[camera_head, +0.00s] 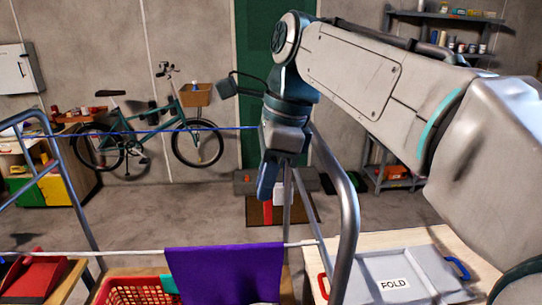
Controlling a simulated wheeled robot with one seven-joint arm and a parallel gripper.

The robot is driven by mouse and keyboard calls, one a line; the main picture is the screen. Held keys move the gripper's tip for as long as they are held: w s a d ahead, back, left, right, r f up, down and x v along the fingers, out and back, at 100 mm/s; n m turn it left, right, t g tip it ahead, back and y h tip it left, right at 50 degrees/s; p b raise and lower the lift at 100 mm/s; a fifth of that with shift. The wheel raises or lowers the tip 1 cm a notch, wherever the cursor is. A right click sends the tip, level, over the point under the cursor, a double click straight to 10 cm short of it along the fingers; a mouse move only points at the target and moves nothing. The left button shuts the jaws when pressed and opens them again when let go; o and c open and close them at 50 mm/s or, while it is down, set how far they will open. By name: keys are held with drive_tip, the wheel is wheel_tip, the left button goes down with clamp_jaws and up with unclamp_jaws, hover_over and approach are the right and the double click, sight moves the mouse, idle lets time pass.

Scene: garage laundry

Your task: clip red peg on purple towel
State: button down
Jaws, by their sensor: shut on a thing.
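The purple towel (225,272) hangs over the white line of a metal drying rack, at the bottom middle of the head view. My gripper (268,196) points down above and behind the towel's right part in the picture, apart from it. It is shut on a narrow red piece, which I take for the red peg (267,212), showing upright just below the fingertips. The fingers are seen from the side, so the grip itself is partly hidden.
A metal rack frame (348,215) rises right of the towel. A red basket (125,291) sits below left, holding something teal. A grey folding board (405,277) marked FOLD lies on a table at right. A blue line (150,131) runs farther back.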

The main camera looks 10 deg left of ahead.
drive_tip(key=shift+w, duration=0.45)
drive_tip(key=shift+s+a, duration=0.1)
drive_tip(key=shift+s, duration=0.2)
drive_tip(key=shift+w, duration=0.1)
drive_tip(key=shift+f+b, duration=3.5)
drive_tip(key=shift+f, duration=1.95)
drive_tip(key=c, duration=1.2)
unclamp_jaws()
drive_tip(key=shift+r, duration=0.15)
drive_tip(key=shift+c, duration=0.2)
drive_tip(key=shift+a, duration=0.1)
